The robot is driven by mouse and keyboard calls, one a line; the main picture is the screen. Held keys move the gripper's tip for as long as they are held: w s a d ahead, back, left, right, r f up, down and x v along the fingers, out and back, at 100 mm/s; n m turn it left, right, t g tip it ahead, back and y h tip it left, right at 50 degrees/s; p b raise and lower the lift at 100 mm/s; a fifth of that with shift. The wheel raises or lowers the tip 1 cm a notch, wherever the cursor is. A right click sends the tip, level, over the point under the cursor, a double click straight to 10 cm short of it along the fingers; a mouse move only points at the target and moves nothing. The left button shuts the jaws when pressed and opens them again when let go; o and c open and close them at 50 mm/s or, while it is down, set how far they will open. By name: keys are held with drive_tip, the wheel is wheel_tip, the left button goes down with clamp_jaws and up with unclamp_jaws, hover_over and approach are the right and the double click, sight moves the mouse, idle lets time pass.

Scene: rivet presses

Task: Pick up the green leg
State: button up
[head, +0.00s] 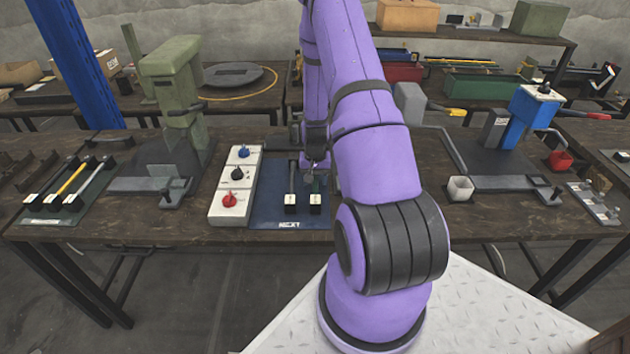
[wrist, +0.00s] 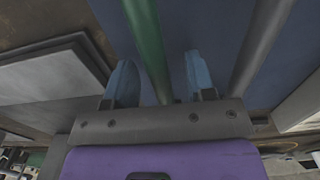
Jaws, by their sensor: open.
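The green leg (wrist: 149,45) runs between the two blue fingers of my gripper (wrist: 160,76) in the wrist view. The fingers are open, with a gap on each side of the leg. In the head view, the green leg (head: 316,187) lies on the blue mat (head: 268,208), mostly hidden by my gripper and arm; a pale end block shows at its near end. A grey leg (head: 292,187) lies parallel to its left on the mat. In the wrist view the grey leg (wrist: 262,45) is on the right, outside the fingers.
A white box with blue, black and red knobs (head: 236,185) stands left of the mat. A green press (head: 175,100) stands farther left, beside a tray of several legs (head: 66,190).

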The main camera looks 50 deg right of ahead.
drive_tip(key=shift+f, duration=0.3)
drive_tip(key=shift+c, duration=0.5)
clamp_jaws()
drive_tip(key=shift+r, duration=0.15)
